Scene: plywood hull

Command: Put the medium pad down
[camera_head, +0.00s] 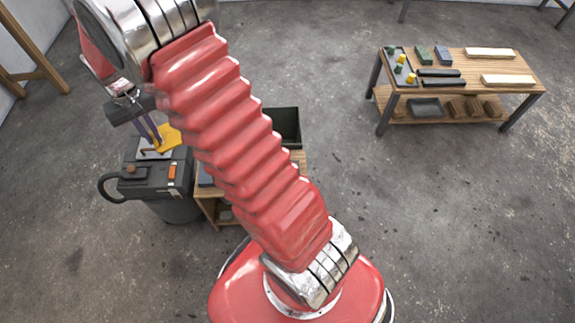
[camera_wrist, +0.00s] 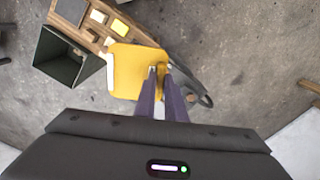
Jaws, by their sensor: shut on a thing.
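A flat yellow pad (camera_wrist: 128,72), which I take to be the medium pad, is held at one edge by my gripper (camera_wrist: 158,72) in the wrist view. Its edge near the fingertips is partly covered by them. In the head view the yellow pad (camera_head: 170,136) shows at the left, below my gripper (camera_head: 153,145), in line with the top of a grey machine. I cannot tell its height above what lies beneath it.
A grey shop vacuum (camera_head: 160,180) with a hose stands at the left. Beside it is a wooden stand (camera_head: 205,208), partly behind my arm; a dark bin (camera_head: 285,122) is close by. The wrist view shows smaller pads (camera_wrist: 119,27) on the stand. A workbench (camera_head: 515,72) stands far right.

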